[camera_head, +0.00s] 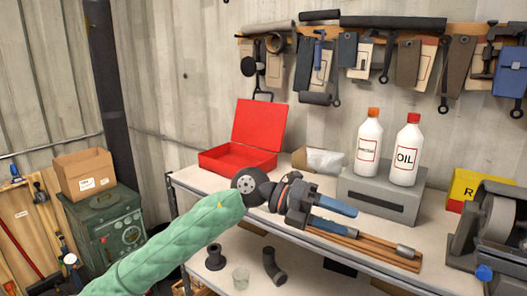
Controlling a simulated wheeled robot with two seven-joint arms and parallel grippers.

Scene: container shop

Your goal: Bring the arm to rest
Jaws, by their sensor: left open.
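My left arm comes in from the lower left in a green padded sleeve. Its dark gripper (296,197) is beyond the sleeve's end, over the left part of the workbench (213,184). The gripper is open, and I see nothing held in it. My right gripper is not in view.
An open red box (238,158) stands behind the gripper. Two white bottles (406,156) stand on a grey block (376,197) at the right. Brown strips (368,246) lie near the front edge. A grey machine (497,228) fills the right end. Tools hang on the wall.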

